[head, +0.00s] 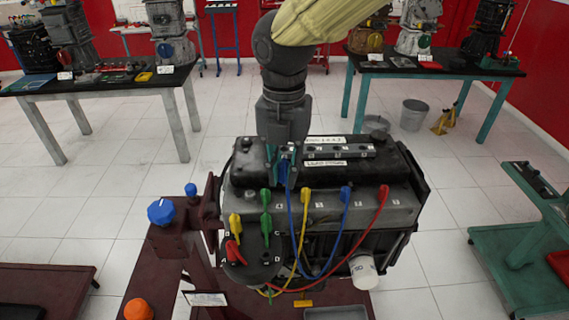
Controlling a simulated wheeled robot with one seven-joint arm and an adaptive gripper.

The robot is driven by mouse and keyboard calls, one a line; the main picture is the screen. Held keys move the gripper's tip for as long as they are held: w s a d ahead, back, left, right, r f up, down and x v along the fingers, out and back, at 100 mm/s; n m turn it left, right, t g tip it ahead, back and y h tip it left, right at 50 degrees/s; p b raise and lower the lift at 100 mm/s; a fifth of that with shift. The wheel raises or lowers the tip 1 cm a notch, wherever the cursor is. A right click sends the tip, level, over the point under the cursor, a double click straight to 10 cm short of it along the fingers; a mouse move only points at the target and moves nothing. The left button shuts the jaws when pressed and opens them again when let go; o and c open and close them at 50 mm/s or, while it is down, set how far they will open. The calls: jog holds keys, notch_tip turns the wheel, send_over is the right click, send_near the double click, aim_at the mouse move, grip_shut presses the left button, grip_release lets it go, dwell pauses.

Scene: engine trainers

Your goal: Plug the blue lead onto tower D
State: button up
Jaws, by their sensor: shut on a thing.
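My gripper (284,158) is shut on the free end of the blue lead (291,215), above the near-left part of the engine. The lead loops down and up to a blue boot (346,193) on the engine's front row. The dark cap plate at the engine's left front carries letters A to D. A red boot (234,252) sits by A, a yellow boot (235,225) by B and a green boot (266,226) by C. Tower D (266,257), near the lower right letter, shows no boot. The held end is above and apart from it. Fine detail between the fingers is hidden.
Yellow, red and green leads hang close around the cap plate, crossing near its lower right. The engine (360,215) sits on a dark red stand (170,265) with blue and orange knobs. A white cylinder (363,271) juts out at lower right. Tables stand behind.

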jog(key=shift+p, duration=0.55)
jog(key=s+a+p, duration=0.3)
jog(key=s, duration=0.5)
jog(key=shift+s+a, duration=0.15)
jog(key=shift+a, duration=0.25)
jog(key=shift+f, duration=0.1)
dwell(0.4)
jog(key=shift+f+b, duration=1.05)
jog(key=shift+f, duration=1.4)
jog(key=shift+f+p, duration=0.25)
jog(key=shift+p, duration=0.05)
jog(key=shift+f+b, duration=1)
jog(key=shift+f, duration=1.5)
jog(key=shift+r+p, duration=0.1)
jog(key=shift+p, duration=0.3)
